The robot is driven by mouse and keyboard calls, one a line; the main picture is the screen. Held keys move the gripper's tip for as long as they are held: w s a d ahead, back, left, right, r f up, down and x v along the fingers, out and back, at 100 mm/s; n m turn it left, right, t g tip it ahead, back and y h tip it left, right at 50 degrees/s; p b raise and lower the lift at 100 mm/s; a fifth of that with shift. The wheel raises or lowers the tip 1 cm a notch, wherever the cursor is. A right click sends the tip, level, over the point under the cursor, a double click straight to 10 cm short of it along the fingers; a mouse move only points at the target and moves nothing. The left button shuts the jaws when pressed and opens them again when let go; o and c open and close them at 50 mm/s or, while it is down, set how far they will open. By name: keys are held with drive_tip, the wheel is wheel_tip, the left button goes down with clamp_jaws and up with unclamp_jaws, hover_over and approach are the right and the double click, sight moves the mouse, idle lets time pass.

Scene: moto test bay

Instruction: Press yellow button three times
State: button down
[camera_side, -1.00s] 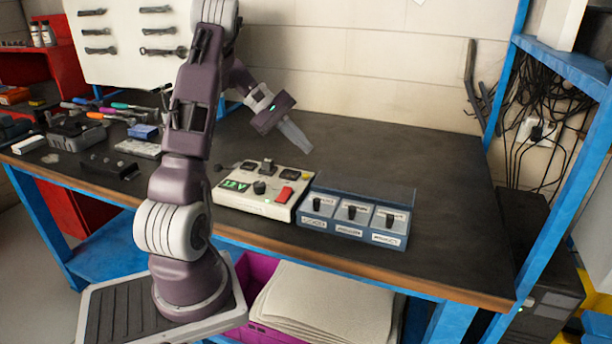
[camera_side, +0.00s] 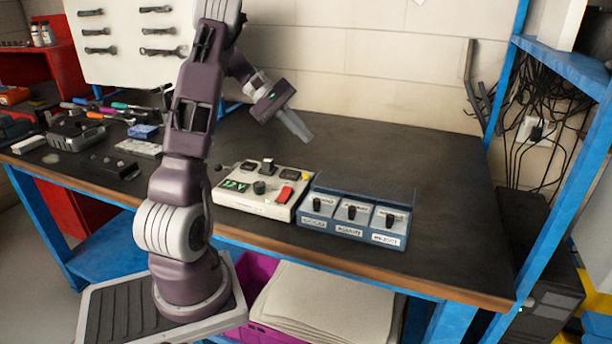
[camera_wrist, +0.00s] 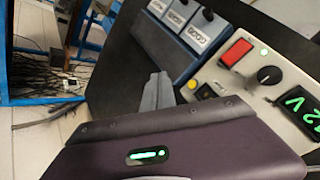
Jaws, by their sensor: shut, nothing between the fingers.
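The yellow button (camera_side: 306,176) is a small round cap at the far right corner of a cream control box (camera_side: 254,206). In the wrist view the yellow button (camera_wrist: 192,84) shows just right of my fingers, with nothing covering it. My gripper (camera_side: 308,138) is shut and empty. Its fingertips are in the air above and behind the box, apart from the button and pointing down to the right. In the wrist view the gripper (camera_wrist: 158,78) shows as grey fingers beyond its dark housing.
The box also carries a red rocker switch (camera_side: 285,195), a dark knob (camera_side: 259,187) and green displays (camera_side: 235,186). A blue unit with several black switches (camera_side: 352,214) stands right beside it. Tools lie at the left. The bench (camera_side: 440,200) is clear at right and behind.

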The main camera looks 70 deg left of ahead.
hover_over(302, 178)
drive_tip(key=shift+w+f, duration=0.1)
drive_tip(key=shift+f, duration=3.85)
drive_tip(key=shift+f, duration=0.45)
drive_tip(key=shift+f, duration=0.35)
drive_tip(key=shift+r, duration=0.8)
drive_tip(key=shift+r, duration=2.5)
